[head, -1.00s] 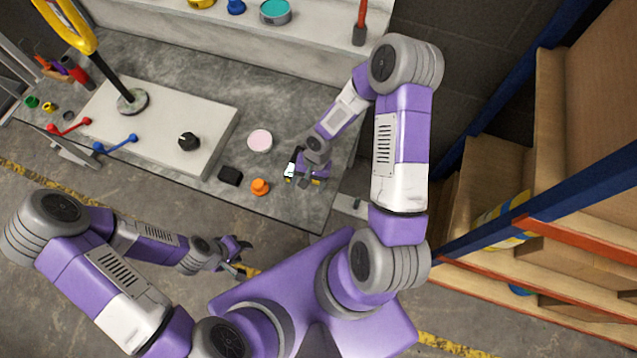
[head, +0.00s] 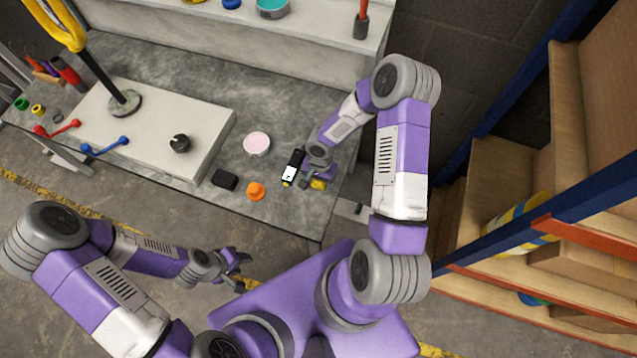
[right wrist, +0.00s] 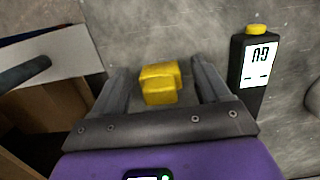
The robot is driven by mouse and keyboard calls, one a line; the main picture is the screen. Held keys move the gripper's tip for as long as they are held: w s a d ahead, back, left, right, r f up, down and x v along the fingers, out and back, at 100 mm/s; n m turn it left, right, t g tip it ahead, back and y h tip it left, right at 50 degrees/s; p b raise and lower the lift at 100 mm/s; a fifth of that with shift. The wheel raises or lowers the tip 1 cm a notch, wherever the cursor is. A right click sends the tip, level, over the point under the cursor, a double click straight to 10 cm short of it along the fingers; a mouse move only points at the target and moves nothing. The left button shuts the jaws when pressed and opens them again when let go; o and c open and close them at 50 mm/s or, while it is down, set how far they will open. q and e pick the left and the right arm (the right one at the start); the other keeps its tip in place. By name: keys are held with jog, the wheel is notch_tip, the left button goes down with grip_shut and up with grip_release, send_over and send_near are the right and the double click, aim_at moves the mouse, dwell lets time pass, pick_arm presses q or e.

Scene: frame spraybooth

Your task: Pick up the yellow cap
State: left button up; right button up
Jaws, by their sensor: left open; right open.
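The yellow cap (right wrist: 159,83), a small stepped piece, sits on the grey bench between the fingers of my right gripper (right wrist: 160,68). Gaps show between it and both fingers, so it is not gripped. In the head view the yellow cap (head: 319,184) is partly covered by my right gripper (head: 314,179) near the bench's right end. My left gripper (head: 239,263) is open and empty, off the bench's front edge.
A black meter with a white display (head: 292,168) lies just beside the right gripper; it also shows in the right wrist view (right wrist: 254,65). An orange knob (head: 255,190), black block (head: 225,179) and pink disc (head: 256,143) lie to the left. Shelving (head: 500,260) stands right.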

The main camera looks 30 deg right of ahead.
jog(key=c, duration=1)
jog(key=shift+c, duration=0.2)
notch_tip(320, 180, up, 10)
jog(key=p, duration=0.3)
jog(key=shift+p, duration=0.35)
